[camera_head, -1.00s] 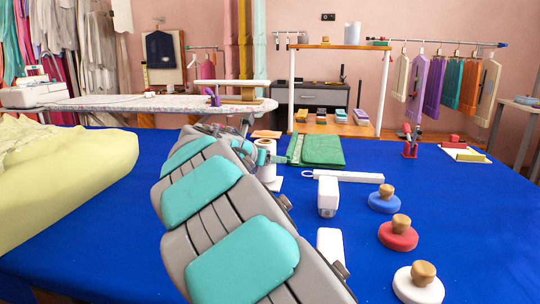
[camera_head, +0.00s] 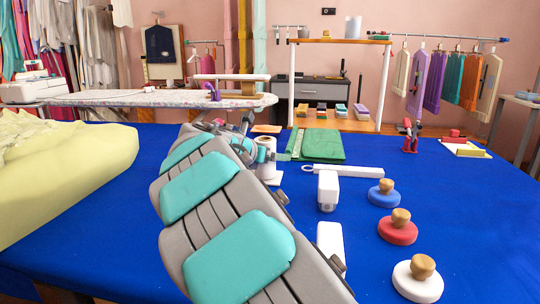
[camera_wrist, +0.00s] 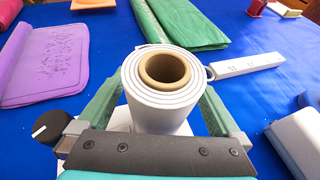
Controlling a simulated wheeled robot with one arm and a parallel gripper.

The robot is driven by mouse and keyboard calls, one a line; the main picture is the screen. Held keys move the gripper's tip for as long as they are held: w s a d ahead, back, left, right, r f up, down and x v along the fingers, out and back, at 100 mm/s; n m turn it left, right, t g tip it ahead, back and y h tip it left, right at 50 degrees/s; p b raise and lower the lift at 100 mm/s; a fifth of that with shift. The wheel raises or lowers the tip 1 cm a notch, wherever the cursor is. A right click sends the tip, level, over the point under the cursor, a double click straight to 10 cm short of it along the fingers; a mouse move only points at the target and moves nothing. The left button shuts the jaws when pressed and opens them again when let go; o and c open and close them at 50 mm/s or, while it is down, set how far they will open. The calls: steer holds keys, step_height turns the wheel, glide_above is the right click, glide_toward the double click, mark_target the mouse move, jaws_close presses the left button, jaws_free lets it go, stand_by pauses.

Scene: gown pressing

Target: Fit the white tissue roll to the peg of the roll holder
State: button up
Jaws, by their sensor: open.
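The white tissue roll (camera_wrist: 158,108) stands upright between the two fingers of my gripper (camera_wrist: 163,88) in the wrist view, its brown cardboard core facing up. The fingers are open, one on each side of it; whether they touch it is unclear. In the head view the roll (camera_head: 266,148) stands on the blue table beyond my arm, with a white flat piece (camera_head: 272,180) at its foot. My gripper there is small and partly hidden by the arm. I cannot make out the roll holder's peg for sure.
A green folded cloth (camera_head: 318,146) lies just behind the roll. A white bar with a ring (camera_head: 348,172), a white block (camera_head: 328,190) and several knobbed discs (camera_head: 398,228) are to the right. A purple folded cloth (camera_wrist: 45,62) lies left in the wrist view.

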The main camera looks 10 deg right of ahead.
steer(key=v, duration=0.6)
steer(key=shift+s+a+r, duration=0.1)
steer(key=shift+s, duration=0.05)
steer(key=shift+s+a+r, duration=0.2)
steer(key=shift+s+a, duration=0.25)
steer(key=shift+s, duration=0.05)
